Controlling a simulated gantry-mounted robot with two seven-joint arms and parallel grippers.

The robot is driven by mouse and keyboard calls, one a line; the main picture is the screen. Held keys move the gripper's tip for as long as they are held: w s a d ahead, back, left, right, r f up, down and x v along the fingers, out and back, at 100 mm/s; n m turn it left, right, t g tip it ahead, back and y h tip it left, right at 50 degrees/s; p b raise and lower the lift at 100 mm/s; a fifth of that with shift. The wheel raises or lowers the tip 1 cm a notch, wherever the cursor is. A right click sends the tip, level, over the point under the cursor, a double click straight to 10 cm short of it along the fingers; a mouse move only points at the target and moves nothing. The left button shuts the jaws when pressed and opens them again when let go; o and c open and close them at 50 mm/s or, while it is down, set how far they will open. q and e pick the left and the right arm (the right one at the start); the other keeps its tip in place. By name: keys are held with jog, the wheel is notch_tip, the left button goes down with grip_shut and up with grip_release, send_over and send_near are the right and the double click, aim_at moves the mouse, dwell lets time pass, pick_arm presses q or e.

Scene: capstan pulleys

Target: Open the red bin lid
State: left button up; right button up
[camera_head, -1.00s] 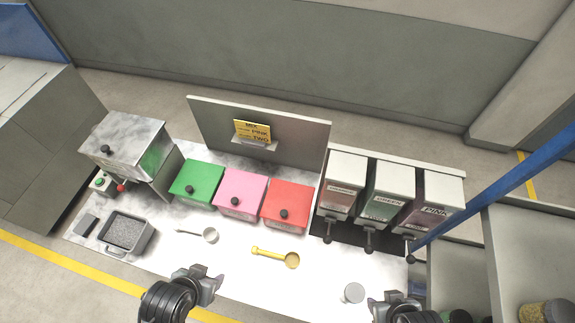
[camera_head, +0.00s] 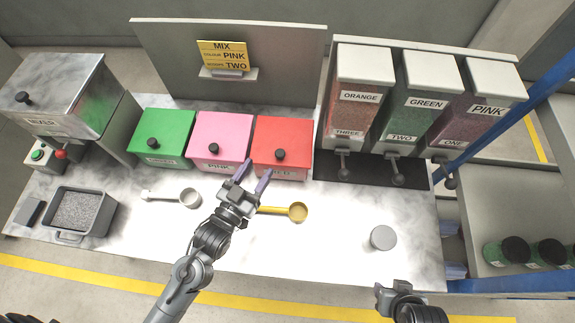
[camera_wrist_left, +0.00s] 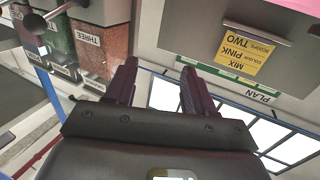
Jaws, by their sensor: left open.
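The red bin (camera_head: 282,146) stands at the right end of a row of three bins. Its red lid is down and has a black knob (camera_head: 280,155) near the front edge. My left gripper (camera_head: 253,176) is open, with its two purple-grey fingers spread in front of the pink and red bins. They partly overlap the red bin's front label and seem apart from the knob. In the left wrist view the open fingers (camera_wrist_left: 155,85) have nothing between them. My right gripper (camera_head: 382,295) is at the bottom edge, partly seen; its jaws are unclear.
The pink bin (camera_head: 219,138) and green bin (camera_head: 162,135) stand left of the red one. Orange, green and pink dispensers (camera_head: 417,100) stand to its right. A yellow scoop (camera_head: 298,212) and a pale scoop (camera_head: 190,197) lie on the white table. A grey round item (camera_head: 383,238) sits front right.

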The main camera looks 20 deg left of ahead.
pick_arm(q)
jog(key=b, duration=0.5)
send_near(280, 153)
jog(key=w, duration=0.3)
jog(key=w+d+b, duration=0.1)
jog(key=w, duration=0.6)
jog(key=shift+d, duration=0.25)
pick_arm(e)
notch_tip(280, 153, down, 8)
jog(key=shift+f, duration=0.2)
jog(key=shift+s, duration=0.1)
pick_arm(q)
grip_shut()
